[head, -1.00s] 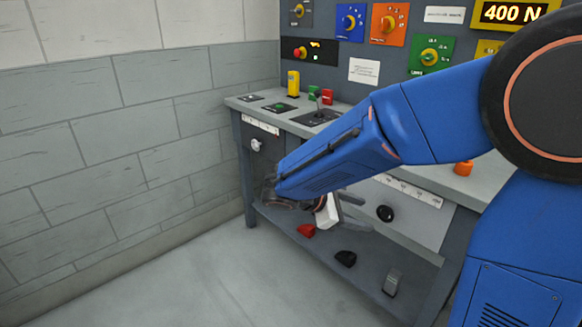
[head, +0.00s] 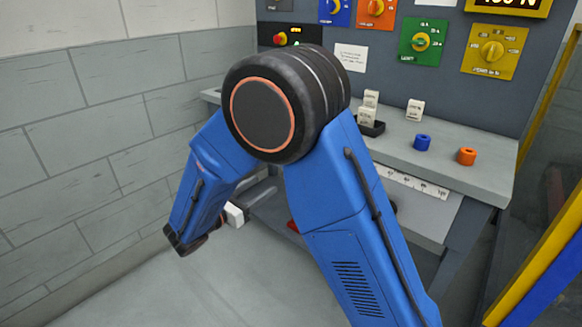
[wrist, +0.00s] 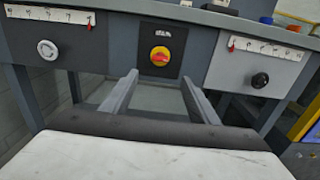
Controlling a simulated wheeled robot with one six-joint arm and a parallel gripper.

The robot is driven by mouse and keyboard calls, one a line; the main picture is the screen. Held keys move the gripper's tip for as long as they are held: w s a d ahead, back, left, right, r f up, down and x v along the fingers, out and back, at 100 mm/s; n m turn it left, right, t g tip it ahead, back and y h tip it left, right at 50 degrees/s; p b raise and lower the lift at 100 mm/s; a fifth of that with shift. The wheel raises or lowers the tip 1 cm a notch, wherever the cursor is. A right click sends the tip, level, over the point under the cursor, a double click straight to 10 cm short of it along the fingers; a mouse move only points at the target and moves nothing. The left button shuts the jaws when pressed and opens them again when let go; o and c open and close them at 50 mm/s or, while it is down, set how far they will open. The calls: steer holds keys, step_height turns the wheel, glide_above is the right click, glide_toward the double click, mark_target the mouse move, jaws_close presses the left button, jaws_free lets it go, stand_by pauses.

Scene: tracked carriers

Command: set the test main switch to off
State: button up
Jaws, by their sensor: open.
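A red rotary switch (wrist: 160,57) on a yellow round plate sits on a dark panel in the middle of the bench front in the wrist view. Its handle looks roughly horizontal. A small white label above it is too small to read. My gripper (wrist: 162,82) is open and empty. Its two fingers point at the panel, one on each side below the switch, and are apart from it. In the head view my arm hides the switch and most of my gripper.
A white knob (wrist: 48,50) is on the left front panel and a black knob (wrist: 260,80) on the right. On the bench top stand a blue ring (head: 422,142) and an orange ring (head: 467,156). A green dial (head: 421,41) and a yellow dial (head: 493,51) are on the back panel.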

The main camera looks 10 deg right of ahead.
steer(key=x, duration=1.6)
steer(key=c, duration=1.1)
